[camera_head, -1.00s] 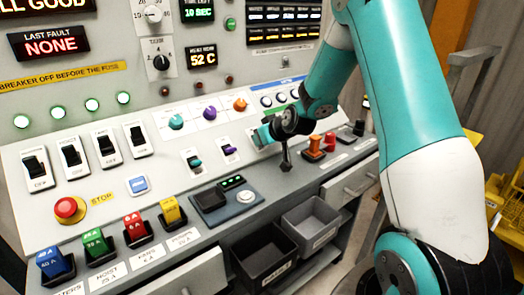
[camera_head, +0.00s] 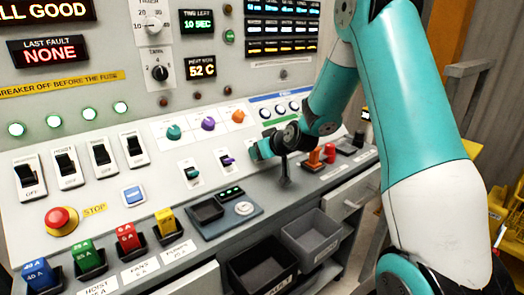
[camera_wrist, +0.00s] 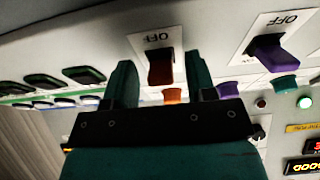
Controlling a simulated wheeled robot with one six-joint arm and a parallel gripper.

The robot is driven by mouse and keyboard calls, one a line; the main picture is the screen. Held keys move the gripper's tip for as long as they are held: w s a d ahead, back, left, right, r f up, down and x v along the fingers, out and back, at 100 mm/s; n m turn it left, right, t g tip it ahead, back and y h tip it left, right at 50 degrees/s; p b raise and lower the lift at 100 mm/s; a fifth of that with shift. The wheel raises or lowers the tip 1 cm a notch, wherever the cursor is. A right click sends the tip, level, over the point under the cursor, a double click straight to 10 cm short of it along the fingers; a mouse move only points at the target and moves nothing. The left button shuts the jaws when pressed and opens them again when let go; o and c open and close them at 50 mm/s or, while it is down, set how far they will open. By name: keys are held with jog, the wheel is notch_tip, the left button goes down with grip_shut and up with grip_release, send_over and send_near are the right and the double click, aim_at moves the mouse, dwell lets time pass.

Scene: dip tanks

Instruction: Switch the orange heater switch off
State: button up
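The orange heater switch (camera_wrist: 160,67) is in the upper middle of the wrist view, a dark orange lever on a white plate. An upside-down OFF label shows beyond it. My gripper (camera_wrist: 161,82) is open, with one finger to each side of the lever and visible gaps between. I cannot tell whether the fingers touch it or which way it is set. In the head view my gripper (camera_head: 258,150) is low over the sloped panel, right of the purple switch (camera_head: 227,160), and hides the orange switch.
The purple switch's lever also shows in the wrist view (camera_wrist: 277,53), beside my gripper. A teal switch (camera_head: 191,173) sits farther left. An orange knob (camera_head: 238,116) is just above my gripper.

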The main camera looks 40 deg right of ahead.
jog(key=shift+s, duration=0.1)
jog(key=v, duration=1.7)
jog(key=shift+a+r, duration=0.1)
